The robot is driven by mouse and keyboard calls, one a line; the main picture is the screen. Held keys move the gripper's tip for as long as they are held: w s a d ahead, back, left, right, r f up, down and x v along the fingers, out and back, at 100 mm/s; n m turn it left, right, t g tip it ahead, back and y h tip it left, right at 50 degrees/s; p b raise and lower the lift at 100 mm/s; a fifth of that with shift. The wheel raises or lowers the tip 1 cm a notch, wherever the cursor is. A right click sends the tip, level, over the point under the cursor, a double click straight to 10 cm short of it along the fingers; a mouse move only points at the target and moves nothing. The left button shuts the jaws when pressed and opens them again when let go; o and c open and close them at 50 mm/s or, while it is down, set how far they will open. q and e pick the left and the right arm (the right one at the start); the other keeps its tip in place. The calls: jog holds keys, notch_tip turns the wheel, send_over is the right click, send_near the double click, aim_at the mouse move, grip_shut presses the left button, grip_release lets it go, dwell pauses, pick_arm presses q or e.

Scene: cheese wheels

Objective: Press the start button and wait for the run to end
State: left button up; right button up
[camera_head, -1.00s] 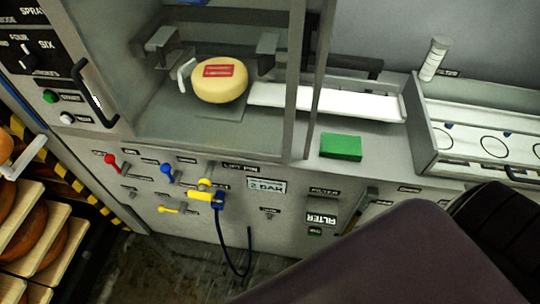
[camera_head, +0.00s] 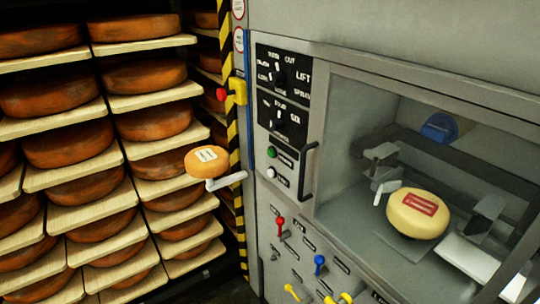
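The green button (camera_head: 272,152) sits on the machine's left front panel, with a small label beside it too small to read. A white button (camera_head: 271,172) is just below it. Nothing touches either button. Inside the machine's chamber, a pale yellow cheese wheel (camera_head: 418,213) with a red label sits between grey clamps (camera_head: 383,160). Neither of my grippers shows in this view.
Two rotary selectors (camera_head: 280,78) are above the buttons; a dark handle (camera_head: 308,170) is beside them. Red (camera_head: 280,223) and blue (camera_head: 319,262) levers are below. Racks of orange cheese wheels (camera_head: 150,118) fill the left. A labelled orange wheel (camera_head: 207,161) sits by a grey bracket (camera_head: 226,181).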

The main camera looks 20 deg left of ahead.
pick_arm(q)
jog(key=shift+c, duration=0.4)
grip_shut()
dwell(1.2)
